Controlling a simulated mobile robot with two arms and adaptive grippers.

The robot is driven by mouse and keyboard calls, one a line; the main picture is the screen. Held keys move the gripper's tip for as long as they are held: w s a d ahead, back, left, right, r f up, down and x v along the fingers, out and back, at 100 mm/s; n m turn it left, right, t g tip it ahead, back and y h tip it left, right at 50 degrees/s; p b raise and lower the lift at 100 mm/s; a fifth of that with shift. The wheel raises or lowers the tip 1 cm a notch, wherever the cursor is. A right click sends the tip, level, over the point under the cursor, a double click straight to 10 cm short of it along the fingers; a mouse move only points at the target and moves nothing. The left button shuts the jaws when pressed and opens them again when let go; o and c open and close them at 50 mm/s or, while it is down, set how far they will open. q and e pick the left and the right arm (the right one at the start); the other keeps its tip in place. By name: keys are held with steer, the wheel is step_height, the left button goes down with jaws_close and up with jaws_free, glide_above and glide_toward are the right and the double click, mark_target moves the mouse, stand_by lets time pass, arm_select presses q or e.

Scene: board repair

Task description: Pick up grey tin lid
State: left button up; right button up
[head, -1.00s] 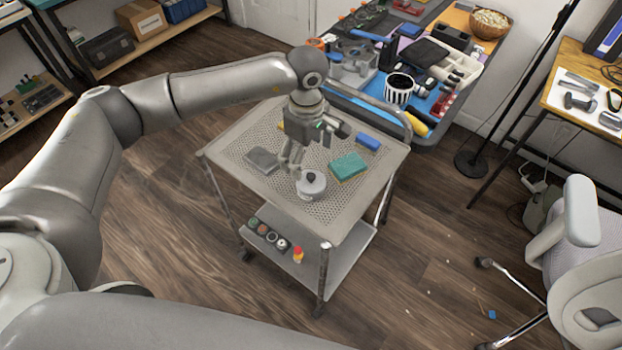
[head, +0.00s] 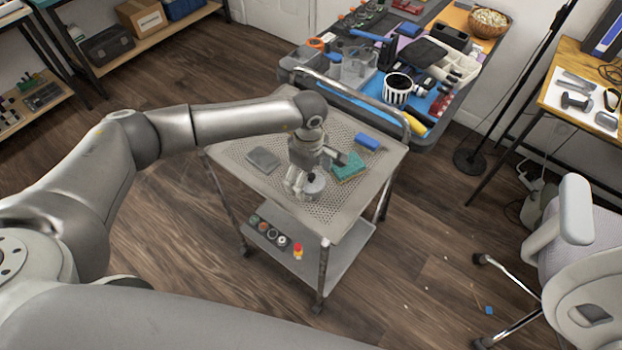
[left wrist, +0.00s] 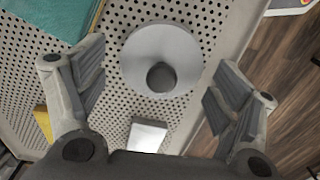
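The grey tin lid (left wrist: 145,62) is round with a dark knob (left wrist: 161,77) in its middle, seen from above in the left wrist view. In the head view the tin with its lid (head: 314,186) stands on the perforated cart top (head: 333,212), partly hidden by my gripper. My left gripper (left wrist: 150,90) is open, its fingers apart on either side of the lid and knob. In the head view my left gripper (head: 296,190) is down beside the tin. I see no contact with the lid. My right gripper is not in view.
On the cart top are a teal sponge (head: 349,166), a blue block (head: 367,142) and a grey flat block (head: 263,160). A cluttered workbench (head: 440,140) stands behind.

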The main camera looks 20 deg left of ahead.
arm_select(q)
steer(key=c, duration=0.7)
steer(key=shift+r, duration=0.1)
steer(key=shift+c, duration=0.2)
